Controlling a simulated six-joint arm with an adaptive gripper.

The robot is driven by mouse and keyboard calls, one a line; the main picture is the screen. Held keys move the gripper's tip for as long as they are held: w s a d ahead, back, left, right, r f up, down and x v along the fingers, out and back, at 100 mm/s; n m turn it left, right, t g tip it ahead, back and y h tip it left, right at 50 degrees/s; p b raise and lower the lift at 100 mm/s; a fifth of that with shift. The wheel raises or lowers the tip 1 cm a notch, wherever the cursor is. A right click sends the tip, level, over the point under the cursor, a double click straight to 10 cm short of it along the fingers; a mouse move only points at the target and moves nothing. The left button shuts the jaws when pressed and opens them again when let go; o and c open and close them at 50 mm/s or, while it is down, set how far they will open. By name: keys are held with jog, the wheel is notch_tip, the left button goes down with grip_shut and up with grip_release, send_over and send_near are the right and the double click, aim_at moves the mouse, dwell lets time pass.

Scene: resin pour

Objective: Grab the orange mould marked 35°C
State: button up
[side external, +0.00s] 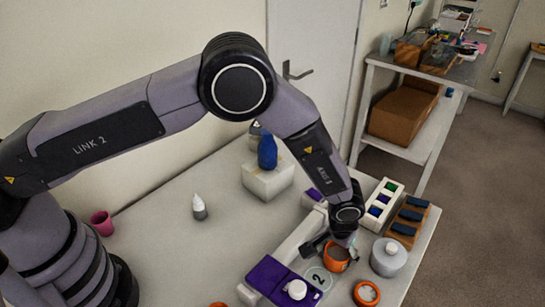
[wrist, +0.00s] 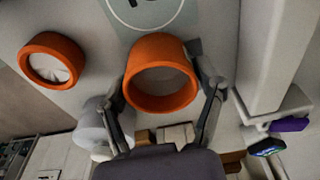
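An orange ring-shaped mould (wrist: 160,98) sits between the two fingers of my gripper (wrist: 165,88) in the wrist view. The right finger's pad lies close against its side; the left finger is beside its left edge. I cannot tell whether both fingers press on it. In the side view this mould (side external: 338,263) is under my gripper (side external: 328,247), beside a round mark "2" (side external: 318,278). A second orange mould (side external: 366,293) with a pale inside stands to the right, outside the fingers; it also shows in the wrist view (wrist: 30,60). No 35°C marking is readable.
A grey lidded pot (side external: 388,258) stands close right of the gripper. A purple block (side external: 268,276) and a white raised bar (side external: 285,250) lie on its left. A white rack (side external: 380,204) and a brown tray (side external: 408,222) are behind. The table's middle left is mostly clear.

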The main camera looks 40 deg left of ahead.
jog(key=c, duration=0.7)
jog(key=shift+r, duration=0.1)
